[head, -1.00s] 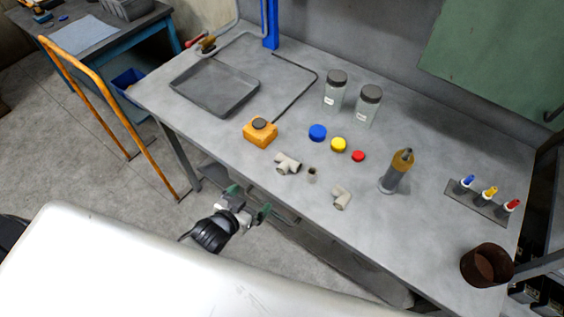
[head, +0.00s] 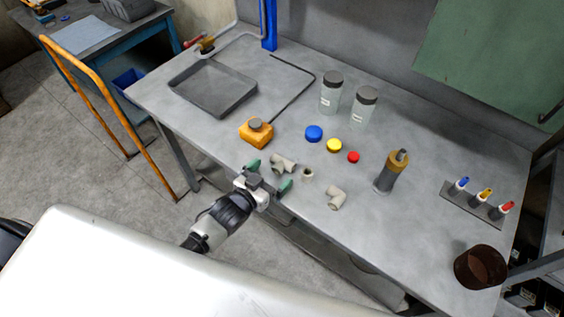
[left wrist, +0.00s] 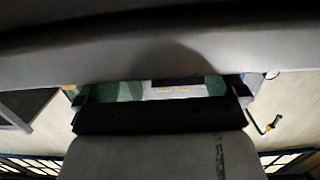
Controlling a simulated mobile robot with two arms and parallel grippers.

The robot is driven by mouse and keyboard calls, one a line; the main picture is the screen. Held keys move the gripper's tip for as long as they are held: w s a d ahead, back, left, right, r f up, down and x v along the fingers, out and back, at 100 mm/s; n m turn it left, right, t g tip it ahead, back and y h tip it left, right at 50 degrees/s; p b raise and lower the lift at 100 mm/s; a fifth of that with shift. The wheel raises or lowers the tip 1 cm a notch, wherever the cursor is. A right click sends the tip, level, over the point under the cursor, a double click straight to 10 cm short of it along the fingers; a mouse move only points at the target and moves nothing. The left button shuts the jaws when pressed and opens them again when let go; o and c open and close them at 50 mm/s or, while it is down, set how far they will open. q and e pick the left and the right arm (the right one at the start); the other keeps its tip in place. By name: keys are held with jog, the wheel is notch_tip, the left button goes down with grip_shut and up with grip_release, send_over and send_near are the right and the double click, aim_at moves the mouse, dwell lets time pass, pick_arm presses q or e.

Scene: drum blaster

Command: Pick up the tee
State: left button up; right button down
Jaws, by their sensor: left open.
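The tee (head: 283,163) is a light grey pipe fitting lying near the front edge of the workbench, between the orange block and a small coupling. My left gripper (head: 270,175) is open, with green fingertips spread apart at the bench's front edge. It is just in front of the tee, and its right fingertip covers nothing of the tee's main body. I cannot tell the exact gap or height. In the left wrist view dark and grey gripper parts fill most of the picture, and I cannot make out the tee. My right gripper is out of view.
The coupling (head: 307,174) stands right of the tee, and a grey elbow (head: 336,197) lies further right. The orange block (head: 257,134) is behind-left. Blue (head: 314,133), yellow and red caps lie behind. A shallow tray (head: 213,104) sits at left.

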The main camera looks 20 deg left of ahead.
aim_at(275, 168)
pick_arm(q)
jog(key=p+x, duration=0.1)
jog(key=x, duration=0.4)
jog(key=shift+w+r, duration=0.15)
jog(key=shift+r, duration=0.05)
jog(key=shift+c, duration=0.3)
jog(key=c, duration=1)
jog(key=shift+r, duration=0.1)
jog(key=shift+r, duration=0.1)
